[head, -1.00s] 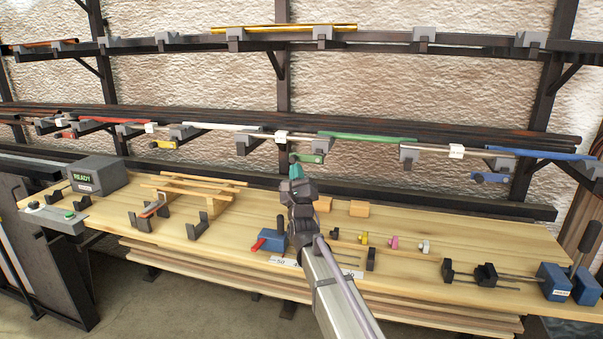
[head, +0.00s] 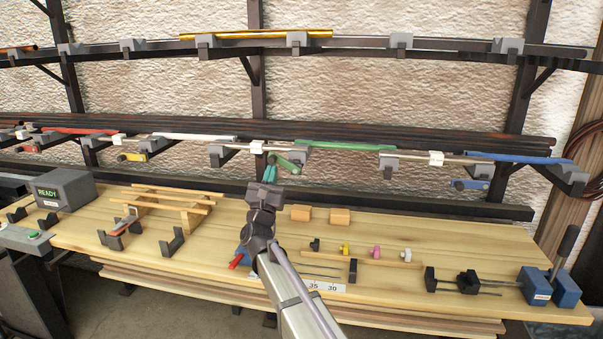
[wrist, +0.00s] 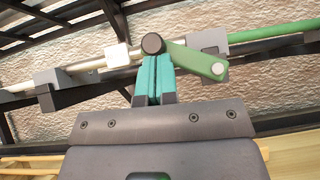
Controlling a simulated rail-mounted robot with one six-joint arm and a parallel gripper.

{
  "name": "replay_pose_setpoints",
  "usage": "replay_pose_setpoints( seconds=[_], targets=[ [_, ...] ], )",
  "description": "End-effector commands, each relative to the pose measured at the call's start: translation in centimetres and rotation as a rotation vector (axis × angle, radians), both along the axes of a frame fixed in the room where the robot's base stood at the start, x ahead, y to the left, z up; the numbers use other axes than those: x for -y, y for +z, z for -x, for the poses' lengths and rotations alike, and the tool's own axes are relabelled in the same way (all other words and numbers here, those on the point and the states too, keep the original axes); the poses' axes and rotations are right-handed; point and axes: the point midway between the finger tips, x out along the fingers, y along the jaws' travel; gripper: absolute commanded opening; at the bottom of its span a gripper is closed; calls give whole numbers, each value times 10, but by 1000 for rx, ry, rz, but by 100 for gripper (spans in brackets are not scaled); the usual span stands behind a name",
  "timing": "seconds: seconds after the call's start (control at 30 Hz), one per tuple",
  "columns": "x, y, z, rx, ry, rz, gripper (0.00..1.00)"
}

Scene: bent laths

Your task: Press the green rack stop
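The green rack stop (head: 291,163) is a short green lever below the rack rail, near the left end of the green lath (head: 345,146). In the wrist view the lever (wrist: 200,62) slopes down to the right from a dark round pivot (wrist: 153,43), with a pale round spot at its far end. My gripper (head: 270,172) has teal fingers, and in the head view they are just left of the lever. In the wrist view the fingers (wrist: 153,78) are together, with nothing between them, right under the pivot. I cannot tell whether they touch it.
Yellow (head: 132,157) and blue (head: 468,185) stops hang on the same rail, with grey brackets between. The bench (head: 190,245) below holds wooden blocks, small coloured pegs, clamps and a box reading READY (head: 65,190).

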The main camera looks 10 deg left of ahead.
Motion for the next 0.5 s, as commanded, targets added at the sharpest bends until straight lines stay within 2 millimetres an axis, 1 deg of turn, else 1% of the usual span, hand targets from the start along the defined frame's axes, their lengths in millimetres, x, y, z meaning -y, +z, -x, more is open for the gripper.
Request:
replay_pose_setpoints(
  seconds=[0.03,0.3,0.5],
  targets=[
    [-4,7,0,-2,4,-43,0],
    [-1,21,1,-6,5,-288,0],
    [5,31,1,-6,3,-281,0]
  ],
)
